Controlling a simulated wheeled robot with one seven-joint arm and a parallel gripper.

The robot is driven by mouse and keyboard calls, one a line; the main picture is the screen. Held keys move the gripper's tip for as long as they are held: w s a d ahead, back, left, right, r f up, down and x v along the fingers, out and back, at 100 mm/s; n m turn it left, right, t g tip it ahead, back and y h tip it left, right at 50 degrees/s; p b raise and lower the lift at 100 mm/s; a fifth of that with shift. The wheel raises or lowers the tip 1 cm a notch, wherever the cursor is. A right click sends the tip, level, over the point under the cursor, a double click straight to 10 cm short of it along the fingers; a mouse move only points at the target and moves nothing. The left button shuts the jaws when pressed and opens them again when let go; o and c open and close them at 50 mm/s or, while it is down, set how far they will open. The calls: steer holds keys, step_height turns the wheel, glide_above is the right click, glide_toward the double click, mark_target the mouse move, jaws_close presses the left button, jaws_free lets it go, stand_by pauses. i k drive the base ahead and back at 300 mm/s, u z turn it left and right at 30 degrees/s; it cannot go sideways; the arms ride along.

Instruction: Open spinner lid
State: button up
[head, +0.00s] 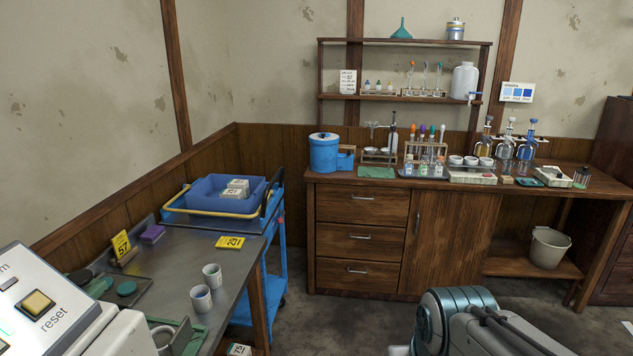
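A blue drum (324,154) with a round, lighter blue lid (323,137) and a small knob on top stands at the left end of the wooden bench. It looks like the spinner. Its lid appears to lie flat and closed on the drum. A smaller blue and wooden part (346,157) sits against the drum's right side. Part of my arm shows at the bottom right, well in front of the bench and apart from the drum. My gripper's fingers are not in view.
A bucket (548,247) sits on the low shelf. Floor before the drawers is clear.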

mark_target(319, 138)
steer(key=i, duration=3.2)
steer(key=u, duration=0.3)
